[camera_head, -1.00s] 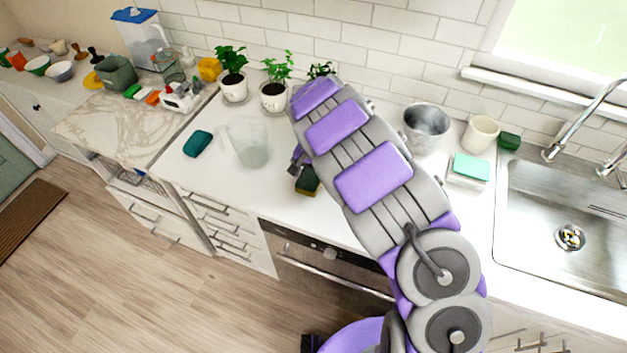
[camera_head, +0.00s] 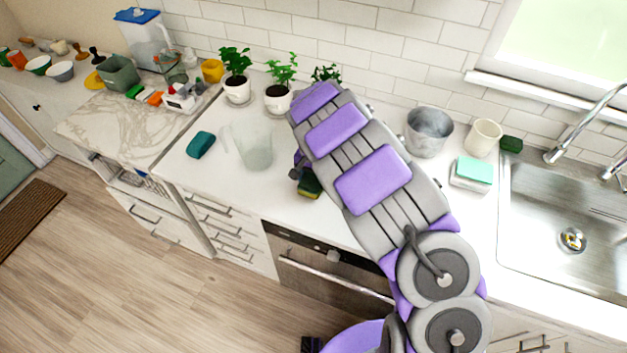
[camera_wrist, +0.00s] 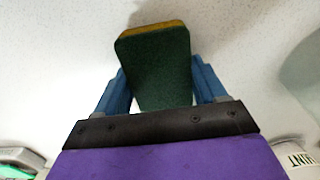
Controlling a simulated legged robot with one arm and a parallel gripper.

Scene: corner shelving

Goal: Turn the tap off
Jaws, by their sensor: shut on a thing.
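The chrome tap (camera_head: 585,122) stands behind the steel sink (camera_head: 530,235) at the right of the head view. Its spout arches over the basin. A handle (camera_head: 615,168) shows at the right edge. I cannot tell if water runs. My gripper (camera_wrist: 158,85) is shut on a green and yellow sponge (camera_wrist: 160,70), which stands out between its blue fingers in the wrist view. In the head view the sponge (camera_head: 309,183) shows beside my arm, over the counter left of the sink, well away from the tap.
A clear jug (camera_head: 252,145) and a teal sponge (camera_head: 201,145) are on the counter (camera_head: 225,180) at left. A metal pot (camera_head: 428,132), a cream cup (camera_head: 484,138) and a sponge on a holder (camera_head: 472,172) stand between my arm and the sink. Potted plants (camera_head: 279,97) line the wall.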

